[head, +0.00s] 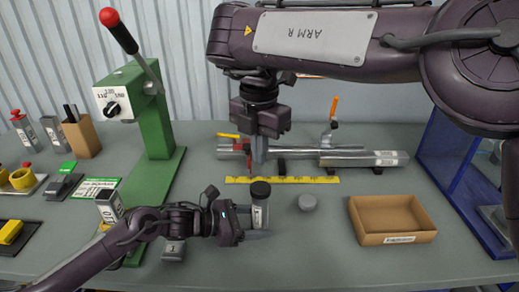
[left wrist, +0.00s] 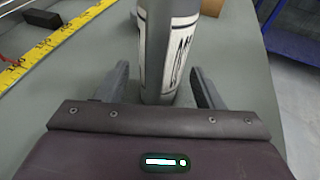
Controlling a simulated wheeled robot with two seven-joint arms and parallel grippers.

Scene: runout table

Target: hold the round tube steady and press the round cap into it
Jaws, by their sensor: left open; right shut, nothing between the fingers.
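The round tube (head: 260,213) stands upright on the table, grey with a white printed label. A black round piece, by its look the round cap (head: 260,188), sits on its top end; how deep it sits I cannot tell. My left gripper (head: 257,222) is open low at the tube, with a finger on either side. In the left wrist view the tube (left wrist: 168,50) rises between the open fingers, with gaps beside it; its top is out of view. My right gripper (head: 259,163) is shut and empty, pointing down behind the tube in the picture.
A small grey round piece (head: 308,202) lies right of the tube. A cardboard tray (head: 392,238) is further right. A yellow ruler (head: 283,180) and metal bars (head: 345,158) lie behind. A green lever press (head: 152,125) stands left. A blue frame (head: 440,150) borders the right.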

